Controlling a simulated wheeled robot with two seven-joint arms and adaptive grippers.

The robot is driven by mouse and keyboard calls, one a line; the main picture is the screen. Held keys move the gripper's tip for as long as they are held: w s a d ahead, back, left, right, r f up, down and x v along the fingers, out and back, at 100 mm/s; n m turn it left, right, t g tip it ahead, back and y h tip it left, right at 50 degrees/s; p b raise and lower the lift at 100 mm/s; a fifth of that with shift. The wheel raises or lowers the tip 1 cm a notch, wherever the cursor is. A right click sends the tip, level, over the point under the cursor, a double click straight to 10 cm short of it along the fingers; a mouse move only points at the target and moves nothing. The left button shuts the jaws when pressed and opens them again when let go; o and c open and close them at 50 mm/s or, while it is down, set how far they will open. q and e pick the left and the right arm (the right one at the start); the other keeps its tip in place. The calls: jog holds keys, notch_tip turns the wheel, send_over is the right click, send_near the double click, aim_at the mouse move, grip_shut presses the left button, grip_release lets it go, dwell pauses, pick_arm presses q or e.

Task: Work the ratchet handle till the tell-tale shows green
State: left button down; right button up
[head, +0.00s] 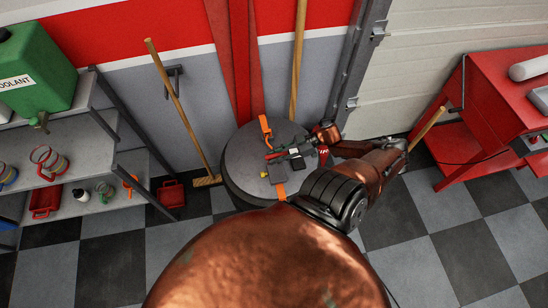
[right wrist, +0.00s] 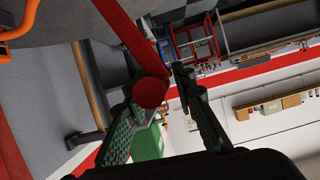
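A grey drum (head: 240,165) stands by the wall, with an orange strap (head: 265,127) over its top. A dark block (head: 276,174) with a small yellow patch sits on the strap's near part. I cannot make out a tell-tale colour. My right gripper (head: 285,153) is over the drum top, fingers pointing left. In the right wrist view a red bar with a round end (right wrist: 150,92), apparently the ratchet handle, shows between the open fingers (right wrist: 160,85). It is close to the left-hand finger, with a gap to the other; contact is unclear. My left gripper is not in view.
A shelf rack (head: 75,150) with a green coolant container (head: 38,70) stands at the left. A broom (head: 180,105) leans on the wall. A red cart (head: 480,120) stands at the right. Checkered floor (head: 410,240) is clear between drum and cart.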

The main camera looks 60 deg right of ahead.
jog(key=shift+o, duration=1.1)
jog(key=shift+a, duration=0.1)
jog(key=v, duration=1.2)
jog(key=shift+f, duration=0.15)
